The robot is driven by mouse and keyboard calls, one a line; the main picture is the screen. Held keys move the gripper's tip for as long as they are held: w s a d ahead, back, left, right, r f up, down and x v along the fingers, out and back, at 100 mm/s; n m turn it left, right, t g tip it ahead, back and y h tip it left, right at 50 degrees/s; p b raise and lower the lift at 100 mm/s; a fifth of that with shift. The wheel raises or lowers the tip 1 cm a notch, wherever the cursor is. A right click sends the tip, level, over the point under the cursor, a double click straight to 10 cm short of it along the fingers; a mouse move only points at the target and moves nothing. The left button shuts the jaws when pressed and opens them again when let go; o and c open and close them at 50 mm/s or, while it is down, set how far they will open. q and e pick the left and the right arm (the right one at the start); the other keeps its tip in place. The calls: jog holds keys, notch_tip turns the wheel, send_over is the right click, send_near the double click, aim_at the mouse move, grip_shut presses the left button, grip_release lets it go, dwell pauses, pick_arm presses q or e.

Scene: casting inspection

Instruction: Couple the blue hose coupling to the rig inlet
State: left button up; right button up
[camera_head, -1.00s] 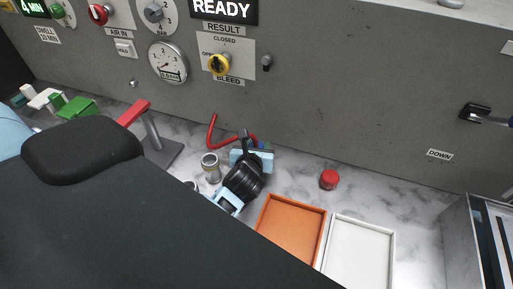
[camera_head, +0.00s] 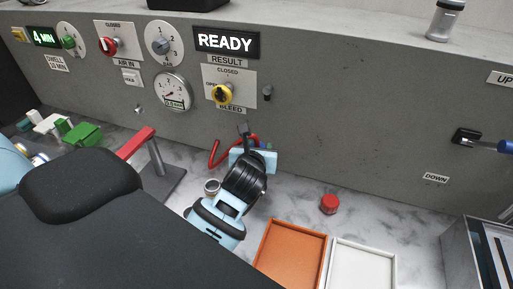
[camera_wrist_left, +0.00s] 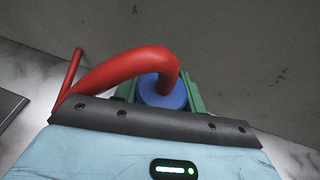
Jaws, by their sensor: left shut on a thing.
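My left gripper (camera_head: 262,146) is low in front of the grey rig wall, just above the marble bench. It is shut on the blue hose coupling, which shows in the left wrist view (camera_wrist_left: 165,93) between the green fingers. The red hose (camera_wrist_left: 125,68) bends out of the coupling; it also shows behind the gripper in the head view (camera_head: 215,153). My wrist hides most of the coupling in the head view. A small silver fitting (camera_head: 139,110) sits on the wall below AIR IN; I cannot tell whether it is the rig inlet. My right gripper is out of view.
A red stand (camera_head: 160,160) is left of the gripper, and a metal cylinder (camera_head: 211,187) stands close by. A red cap (camera_head: 329,204), an orange tray (camera_head: 262,246) and a white tray (camera_head: 393,268) lie to the right.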

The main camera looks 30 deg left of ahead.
pick_arm(q)
jog(key=s+d+f+m+h, duration=0.1)
jog(key=s+d+h, duration=0.1)
jog(key=s+d, duration=0.1)
jog(key=s+d+f+m+h, duration=0.1)
jog(key=s+d+m, duration=0.1)
jog(key=s, duration=0.4)
jog(key=s+d+f+m+t+h, duration=0.1)
jog(key=s+d+f+m+h, duration=0.1)
jog(key=s+d, duration=0.2)
jog(key=shift+s+d+h, duration=0.25)
jog(key=shift+s+h, duration=0.05)
jog(key=shift+s, duration=0.25)
